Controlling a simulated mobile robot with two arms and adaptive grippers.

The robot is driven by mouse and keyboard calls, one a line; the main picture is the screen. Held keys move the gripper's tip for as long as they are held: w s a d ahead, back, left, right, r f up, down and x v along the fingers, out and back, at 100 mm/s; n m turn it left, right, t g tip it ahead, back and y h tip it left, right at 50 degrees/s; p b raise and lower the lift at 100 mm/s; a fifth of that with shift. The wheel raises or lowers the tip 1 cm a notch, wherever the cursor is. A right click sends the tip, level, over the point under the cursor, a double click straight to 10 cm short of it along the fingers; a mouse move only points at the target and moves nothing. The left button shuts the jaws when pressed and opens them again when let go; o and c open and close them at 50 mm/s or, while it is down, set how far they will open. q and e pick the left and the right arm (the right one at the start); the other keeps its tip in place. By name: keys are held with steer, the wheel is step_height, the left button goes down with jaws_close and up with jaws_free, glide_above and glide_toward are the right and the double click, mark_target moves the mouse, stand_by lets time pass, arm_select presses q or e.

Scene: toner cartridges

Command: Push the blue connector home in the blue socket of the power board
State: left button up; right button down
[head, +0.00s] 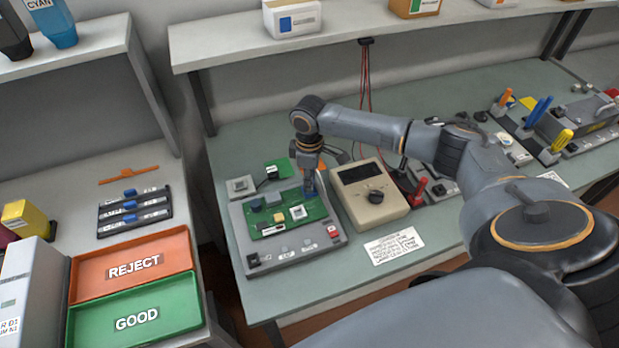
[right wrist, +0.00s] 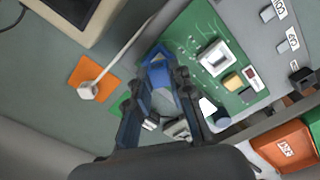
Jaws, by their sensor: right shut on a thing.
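The power board is a green circuit board (head: 290,219) on a grey fixture (head: 296,258); its green surface also shows in the right wrist view (right wrist: 215,38). My right gripper (head: 310,190) points down at the board's far right corner. In the right wrist view, its fingers (right wrist: 160,78) are shut on the blue connector (right wrist: 158,71), at the board's edge. The blue socket cannot be told apart from the connector here; the fingers hide much of that spot. I cannot tell how deep the connector sits. My left gripper is not in view.
A beige meter (head: 368,195) with a dial stands close to the right of the fixture. A paper label (head: 394,246) lies in front of it. A red REJECT tray (head: 133,264) and green GOOD tray (head: 137,316) are at left.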

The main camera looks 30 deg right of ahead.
steer(key=shift+f, duration=0.65)
steer(key=c, duration=1.1)
jaws_free()
steer(key=shift+r, duration=0.15)
step_height(320, 180, up, 12)
